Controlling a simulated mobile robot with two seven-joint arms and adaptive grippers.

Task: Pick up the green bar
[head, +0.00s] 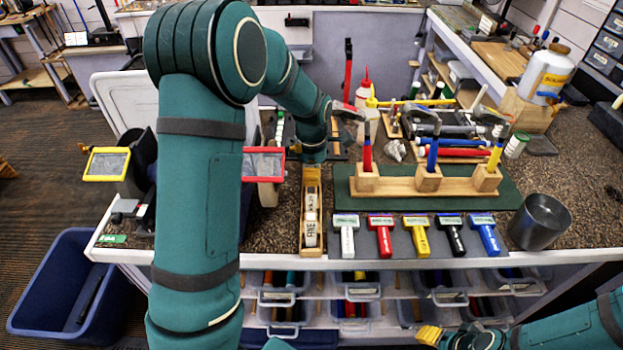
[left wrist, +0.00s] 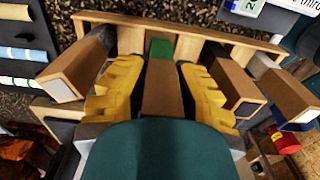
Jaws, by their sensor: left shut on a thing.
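In the left wrist view, the yellow fingers of my left gripper (left wrist: 163,80) are shut on the sides of a brown bar with a green part (left wrist: 160,48) at its far end, which I take as the green bar. A wooden rail (left wrist: 220,36) lies just beyond it; I cannot tell whether they touch. In the head view, my left gripper (head: 313,157) is at the far end of a narrow wooden tray (head: 304,238), and the bar is hidden there. My right gripper (head: 430,335) shows only its yellow fingertips low in the picture, and its opening is unclear.
Other brown bars (left wrist: 75,68) flank the fingers closely in the left wrist view. A wooden stand (head: 398,186) with upright tools is on a green mat (head: 510,190). Several coloured grips (head: 381,238) lie along the front edge. A metal cup (head: 541,222) stands at right.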

